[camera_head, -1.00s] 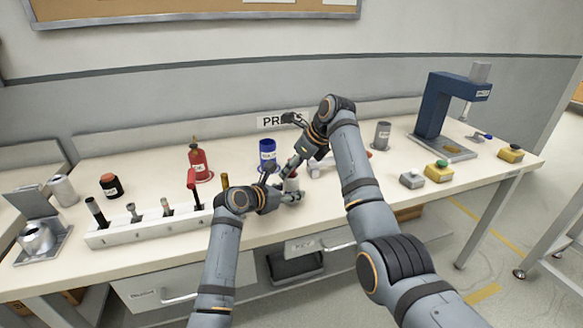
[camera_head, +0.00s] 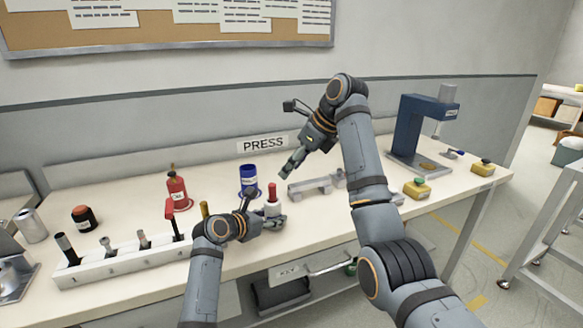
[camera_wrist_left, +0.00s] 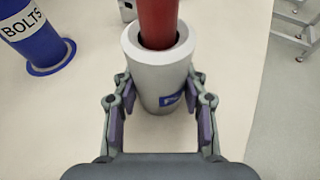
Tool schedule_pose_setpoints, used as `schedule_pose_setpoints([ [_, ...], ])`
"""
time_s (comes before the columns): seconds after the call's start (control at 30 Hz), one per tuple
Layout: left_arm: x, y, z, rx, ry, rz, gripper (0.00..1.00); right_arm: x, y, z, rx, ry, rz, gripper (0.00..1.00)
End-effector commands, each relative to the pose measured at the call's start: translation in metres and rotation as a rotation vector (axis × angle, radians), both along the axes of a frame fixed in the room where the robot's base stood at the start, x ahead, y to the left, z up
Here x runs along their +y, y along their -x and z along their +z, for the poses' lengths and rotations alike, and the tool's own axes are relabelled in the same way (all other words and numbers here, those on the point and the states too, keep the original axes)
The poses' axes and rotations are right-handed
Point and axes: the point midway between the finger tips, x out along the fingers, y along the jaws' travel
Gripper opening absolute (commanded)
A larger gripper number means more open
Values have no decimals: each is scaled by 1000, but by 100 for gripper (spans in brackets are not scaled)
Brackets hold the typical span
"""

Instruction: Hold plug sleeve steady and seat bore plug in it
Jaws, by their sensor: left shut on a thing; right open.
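The plug sleeve (camera_wrist_left: 158,72) is a light grey cylinder with a small blue label, upright on the bench. My left gripper (camera_head: 278,218) is shut on it, and the left wrist view shows a finger on each side (camera_wrist_left: 162,98). The red bore plug (camera_wrist_left: 158,22) stands upright in the sleeve's mouth, its upper part sticking out; a dark gap shows around it. In the head view the red plug (camera_head: 272,190) rises above the sleeve (camera_head: 272,208). How deep it sits is hidden. My right gripper (camera_head: 288,168) is open and empty, above and behind the plug, apart from it.
The blue bolts cup (camera_head: 248,180) stands just behind the sleeve. A red oil bottle (camera_head: 176,190) and a white tool rack (camera_head: 120,262) are to the left. A grey block fixture (camera_head: 312,188) and the blue press (camera_head: 420,130) are to the right.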

Motion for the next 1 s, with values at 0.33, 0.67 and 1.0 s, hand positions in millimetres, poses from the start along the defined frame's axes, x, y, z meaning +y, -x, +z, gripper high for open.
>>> schedule_pose_setpoints([
  [0.33,0,0,1,-1,1,0,50,0,0,0,0,0,0,48],
  [0.67,0,0,0,0,0,0,70,0,0,0,0,0,0,48],
  [1.0,21,23,12,-2,-1,1,70,0,0,0,0,0,0,48],
])
